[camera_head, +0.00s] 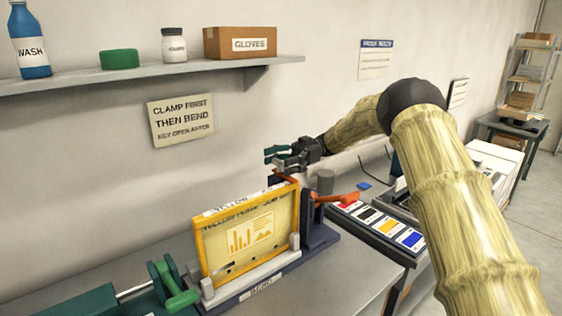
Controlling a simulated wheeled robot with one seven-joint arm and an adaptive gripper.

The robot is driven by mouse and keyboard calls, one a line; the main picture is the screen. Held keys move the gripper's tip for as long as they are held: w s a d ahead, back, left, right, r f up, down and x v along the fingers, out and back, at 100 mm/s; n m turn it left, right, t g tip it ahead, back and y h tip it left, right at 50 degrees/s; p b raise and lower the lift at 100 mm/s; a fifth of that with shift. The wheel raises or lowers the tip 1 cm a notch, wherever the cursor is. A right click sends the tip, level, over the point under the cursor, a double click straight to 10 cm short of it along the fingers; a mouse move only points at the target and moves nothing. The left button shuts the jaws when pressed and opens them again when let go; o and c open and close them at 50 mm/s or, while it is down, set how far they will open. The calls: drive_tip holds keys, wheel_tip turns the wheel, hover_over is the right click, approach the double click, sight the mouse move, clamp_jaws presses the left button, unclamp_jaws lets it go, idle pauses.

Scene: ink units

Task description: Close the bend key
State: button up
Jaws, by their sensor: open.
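My gripper (274,155) is dark with green fingertips. It is open and appears empty, in the air above and behind the right end of a yellow-framed plate (245,240). The plate stands upright in a fixture (262,278) labelled BEND. An orange-red lever (334,197) sticks out to the right from a dark post (314,222) at the fixture's right end. Another red part (284,177) shows just below my gripper. I cannot tell for certain which part is the bend key.
A tray of colour inks (380,226) lies right of the fixture, with a grey cylinder (325,181) behind the lever. A wall shelf (150,74) holds a bottle, jars and a box. A sign (181,120) hangs below it. My arm covers part of the right side.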

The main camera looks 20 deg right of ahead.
drive_tip(key=v, duration=1)
idle(0.3)
drive_tip(key=shift+w+d+f, duration=0.1)
drive_tip(key=shift+w, duration=0.1)
drive_tip(key=shift+v, duration=0.9)
drive_tip(key=shift+s, duration=0.15)
